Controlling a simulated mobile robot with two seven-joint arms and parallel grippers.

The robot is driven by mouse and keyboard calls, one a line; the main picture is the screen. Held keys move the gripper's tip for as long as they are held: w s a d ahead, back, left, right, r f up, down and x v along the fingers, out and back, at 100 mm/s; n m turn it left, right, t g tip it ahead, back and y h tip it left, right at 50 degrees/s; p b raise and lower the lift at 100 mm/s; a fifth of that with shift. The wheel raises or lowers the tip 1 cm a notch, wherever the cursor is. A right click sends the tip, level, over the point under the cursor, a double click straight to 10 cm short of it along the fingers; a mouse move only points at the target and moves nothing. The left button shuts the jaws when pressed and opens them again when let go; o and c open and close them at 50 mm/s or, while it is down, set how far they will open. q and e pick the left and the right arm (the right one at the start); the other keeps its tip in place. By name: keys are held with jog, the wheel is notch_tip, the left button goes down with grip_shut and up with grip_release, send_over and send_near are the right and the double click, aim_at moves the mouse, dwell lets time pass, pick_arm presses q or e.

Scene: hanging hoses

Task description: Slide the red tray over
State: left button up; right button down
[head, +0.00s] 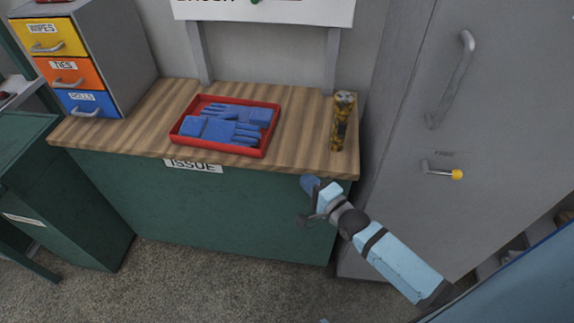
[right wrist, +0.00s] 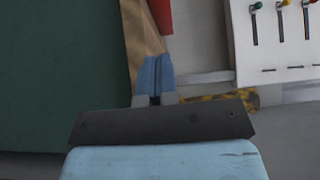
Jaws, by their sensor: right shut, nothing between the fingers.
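A red piece of the tray (right wrist: 161,14) shows at the top of the right wrist view. My right gripper (head: 309,184) is shut and empty, in front of the counter's front edge and to the right of the tray, apart from it. Its blue fingertips (right wrist: 155,72) are together in the right wrist view. My left gripper is not in view.
A yellow and black cylinder (head: 341,120) stands at the counter's right end. A drawer unit (head: 128,50) stands at the left end. A grey cabinet (head: 450,120) is to the right. Bare counter lies between the tray and the cylinder.

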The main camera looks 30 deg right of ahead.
aim_at(285, 165)
jog(key=x, duration=0.9)
jog(key=shift+w+a+r, duration=0.1)
jog(key=shift+w+a, duration=0.1)
jog(key=shift+w, duration=0.15)
jog(key=w+a, duration=0.1)
jog(key=a, duration=0.1)
jog(key=shift+w+a+p, duration=0.35)
jog(key=shift+w+p, duration=0.05)
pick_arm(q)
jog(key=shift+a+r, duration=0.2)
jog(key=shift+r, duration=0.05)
pick_arm(e)
jog(key=shift+w+a, duration=0.2)
jog(key=shift+a, duration=0.1)
